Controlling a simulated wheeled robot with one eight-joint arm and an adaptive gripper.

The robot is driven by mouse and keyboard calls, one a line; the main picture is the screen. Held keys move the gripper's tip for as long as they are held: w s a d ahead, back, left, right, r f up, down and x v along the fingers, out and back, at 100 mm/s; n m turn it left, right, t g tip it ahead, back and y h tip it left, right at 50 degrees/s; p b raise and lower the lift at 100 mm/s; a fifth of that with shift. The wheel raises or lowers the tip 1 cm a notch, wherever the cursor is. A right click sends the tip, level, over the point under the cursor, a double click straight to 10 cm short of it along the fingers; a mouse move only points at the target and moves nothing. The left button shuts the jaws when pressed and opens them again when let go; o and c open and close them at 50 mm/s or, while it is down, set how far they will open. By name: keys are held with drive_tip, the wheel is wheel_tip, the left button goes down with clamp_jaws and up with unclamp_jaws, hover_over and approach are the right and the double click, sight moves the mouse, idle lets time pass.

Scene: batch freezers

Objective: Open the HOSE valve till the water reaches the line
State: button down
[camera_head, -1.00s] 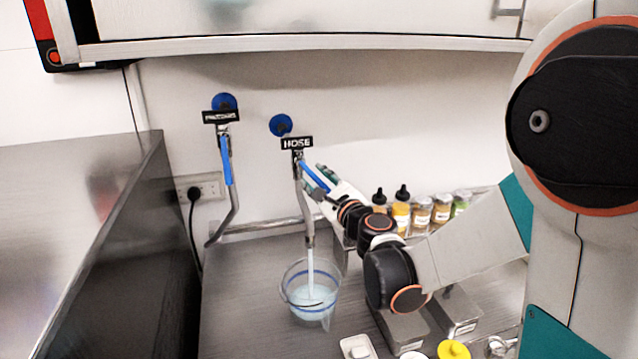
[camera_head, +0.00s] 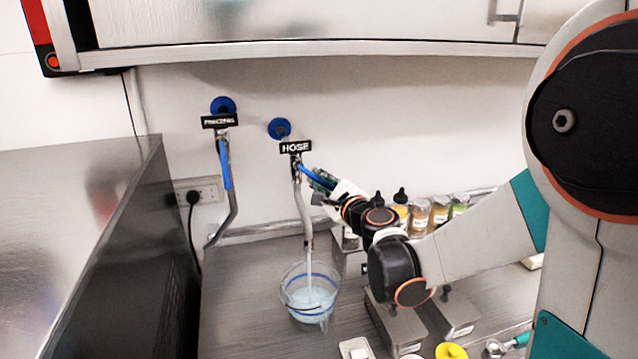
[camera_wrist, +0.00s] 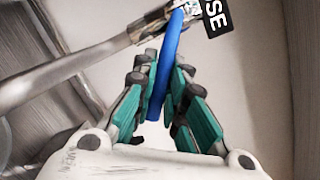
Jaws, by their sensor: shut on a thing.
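The HOSE valve has a blue lever handle (camera_wrist: 166,75) and a black HOSE label (camera_head: 295,147). The lever sticks out to the right and slightly down from the pipe. My gripper (camera_head: 322,181) is at the lever; in the wrist view my gripper (camera_wrist: 160,88) has its teal fingers shut on the blue lever, one on each side. Water runs from the grey hose (camera_head: 305,215) into a clear jug (camera_head: 332,300) below it. The jug has a blue line (camera_head: 297,305) round it. Pale blue water (camera_head: 315,297) stands in the jug, its surface close to the line.
A second valve with a blue lever (camera_head: 224,165) hangs at the left, pointing down. Several bottles and jars (camera_head: 438,213) stand behind my arm. Metal containers (camera_head: 400,330) stand right of the jug. A steel cabinet side (camera_head: 130,260) bounds the left.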

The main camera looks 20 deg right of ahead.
drive_tip(key=r+n, duration=0.1)
drive_tip(key=d+r+n+p, duration=0.1)
drive_tip(key=n, duration=0.1)
drive_tip(key=shift+g, duration=0.3)
drive_tip(key=shift+d+r+n+h+p, duration=0.1)
drive_tip(key=shift+r+n+h+p, duration=0.15)
drive_tip(key=shift+r+n+p, duration=0.5)
drive_tip(key=shift+d+r+n+h+p, duration=0.1)
drive_tip(key=shift+r+n+h+p, duration=0.15)
drive_tip(key=shift+n, duration=0.9)
drive_tip(key=c, duration=1.6)
unclamp_jaws()
drive_tip(key=s+r, duration=0.1)
drive_tip(key=s, duration=0.6)
drive_tip(key=shift+s+d, duration=0.3)
drive_tip(key=shift+d, duration=0.05)
